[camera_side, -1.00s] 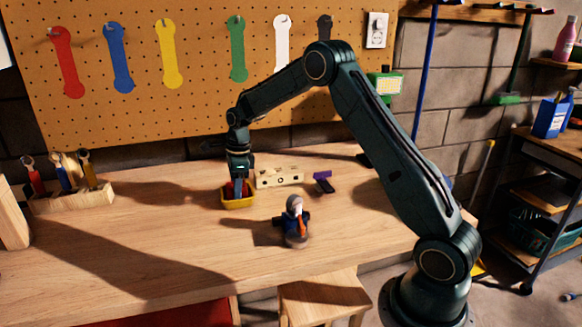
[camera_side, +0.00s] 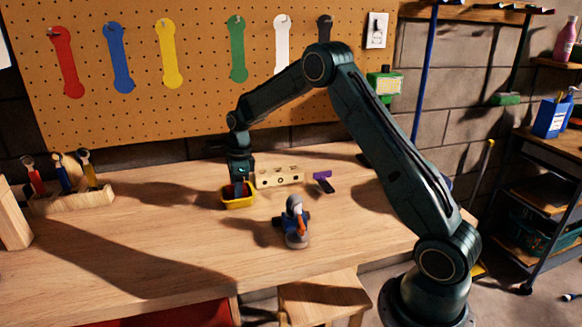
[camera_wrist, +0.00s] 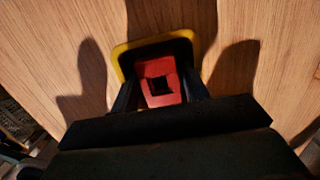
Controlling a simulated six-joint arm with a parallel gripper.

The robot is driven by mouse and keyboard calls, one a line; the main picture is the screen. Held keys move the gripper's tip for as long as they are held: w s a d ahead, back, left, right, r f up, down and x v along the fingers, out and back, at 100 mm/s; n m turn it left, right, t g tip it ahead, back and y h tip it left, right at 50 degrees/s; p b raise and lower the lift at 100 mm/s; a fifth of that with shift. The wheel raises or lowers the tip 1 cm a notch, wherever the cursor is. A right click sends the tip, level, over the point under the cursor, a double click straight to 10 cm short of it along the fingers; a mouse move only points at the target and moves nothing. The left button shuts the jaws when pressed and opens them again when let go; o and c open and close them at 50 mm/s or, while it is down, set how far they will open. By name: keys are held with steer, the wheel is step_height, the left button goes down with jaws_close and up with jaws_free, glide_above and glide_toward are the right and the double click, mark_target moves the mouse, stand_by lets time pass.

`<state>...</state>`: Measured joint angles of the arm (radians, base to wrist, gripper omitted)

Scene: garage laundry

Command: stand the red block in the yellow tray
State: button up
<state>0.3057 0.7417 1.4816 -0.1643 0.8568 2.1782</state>
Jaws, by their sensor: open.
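The yellow tray (camera_side: 238,204) is on the wooden bench, below my gripper in the side view. In the wrist view, the tray's yellow rim (camera_wrist: 124,48) surrounds a dark inside. The red block (camera_wrist: 157,68), with a square dark opening facing the camera, is within the tray there. My gripper (camera_wrist: 160,92) is open, with one finger on each side of the block. Whether the fingers touch it cannot be told. My gripper (camera_side: 240,188) reaches down into the tray in the side view, where the block is mostly hidden. How upright the block is cannot be told clearly.
A wooden block with holes (camera_side: 279,177) stands close behind and right of the tray. A purple and black item (camera_side: 323,182) lies further right. A small figure (camera_side: 296,222) stands in front. A tool rack (camera_side: 70,195) is at left. Bench left of the tray is clear.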

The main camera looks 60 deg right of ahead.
step_height(320, 180, up, 12)
steer(key=s+d, duration=0.1)
stand_by(0.5)
stand_by(0.5)
steer(key=s+a+r+n+t, duration=0.1)
steer(key=s+a+r+n, duration=0.45)
steer(key=s+n, duration=0.2)
steer(key=s+a+r+n+t, duration=0.1)
steer(key=s+a+r+n, duration=0.45)
steer(key=s, duration=0.25)
steer(key=s+a+f+n+t, duration=0.1)
steer(key=s+n, duration=0.6)
steer(key=s, duration=0.2)
steer(key=s+a+f+n+t+h, duration=0.1)
steer(key=s+a+f+n, duration=0.1)
steer(key=s+n, duration=0.5)
steer(key=shift+s+a+t, duration=0.2)
steer(key=shift+s+t, duration=0.1)
steer(key=shift+s, duration=1.05)
